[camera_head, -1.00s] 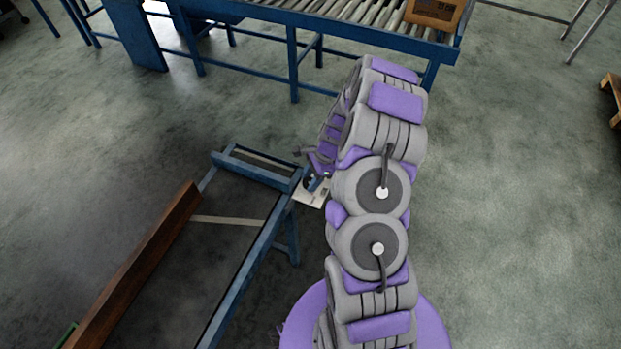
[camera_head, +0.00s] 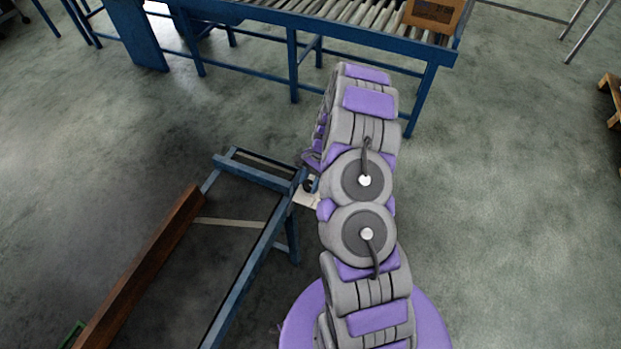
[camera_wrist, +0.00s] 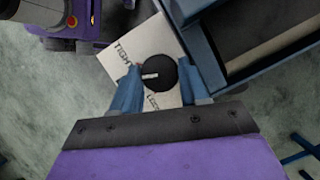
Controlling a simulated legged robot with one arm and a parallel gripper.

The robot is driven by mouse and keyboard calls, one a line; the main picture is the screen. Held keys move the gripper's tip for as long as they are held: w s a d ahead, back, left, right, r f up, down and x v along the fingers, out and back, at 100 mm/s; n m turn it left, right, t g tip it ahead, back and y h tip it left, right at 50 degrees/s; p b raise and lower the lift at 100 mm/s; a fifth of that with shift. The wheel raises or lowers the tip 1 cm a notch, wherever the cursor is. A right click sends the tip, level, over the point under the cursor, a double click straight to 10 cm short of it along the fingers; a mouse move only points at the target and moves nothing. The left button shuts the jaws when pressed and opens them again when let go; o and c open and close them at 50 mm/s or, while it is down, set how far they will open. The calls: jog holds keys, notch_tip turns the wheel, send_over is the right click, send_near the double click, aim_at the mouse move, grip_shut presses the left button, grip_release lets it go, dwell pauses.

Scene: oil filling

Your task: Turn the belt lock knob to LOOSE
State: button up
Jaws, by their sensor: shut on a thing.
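The belt lock knob (camera_wrist: 159,71) is a round black knob with a pale pointer bar, seen in the wrist view. It sits on a white plate (camera_wrist: 118,50) lettered TIGHT at the upper left and LOOSE below. The pointer bar points left, between the two words. My gripper (camera_wrist: 160,88) has one blue finger on each side of the knob and is shut on it. In the head view the plate (camera_head: 306,198) shows beside the frame's corner, partly hidden by my arm. The knob and fingertips are hardly visible there.
A blue conveyor frame (camera_head: 255,170) with a brown side rail (camera_head: 140,270) stands left of my arm. The floor on the right is open, with a pallet (camera_head: 611,100) at the edge.

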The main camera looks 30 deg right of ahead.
jog(key=n, duration=0.2)
jog(key=n+g+p, duration=0.1)
jog(key=n, duration=0.1)
jog(key=n+h+p, duration=0.1)
jog(key=shift+w+r+n+g, duration=0.1)
jog(key=shift+w+n+g, duration=0.15)
jog(key=shift+n+g, duration=0.15)
jog(key=n+h+p, duration=0.1)
jog(key=n, duration=0.2)
jog(key=shift+a+g, duration=0.15)
jog(key=shift+g, duration=0.25)
jog(key=shift+a+n+h+p, duration=0.1)
jog(key=shift+n+h+p, duration=0.75)
jog(key=shift+n, duration=1.15)
jog(key=o, duration=1)
jog(key=shift+g, duration=0.3)
jog(key=p+v, duration=0.1)
jog(key=v, duration=1.6)
jog(key=shift+r+p, duration=0.1)
jog(key=shift+p, duration=0.25)
jog(key=shift+a, duration=0.1)
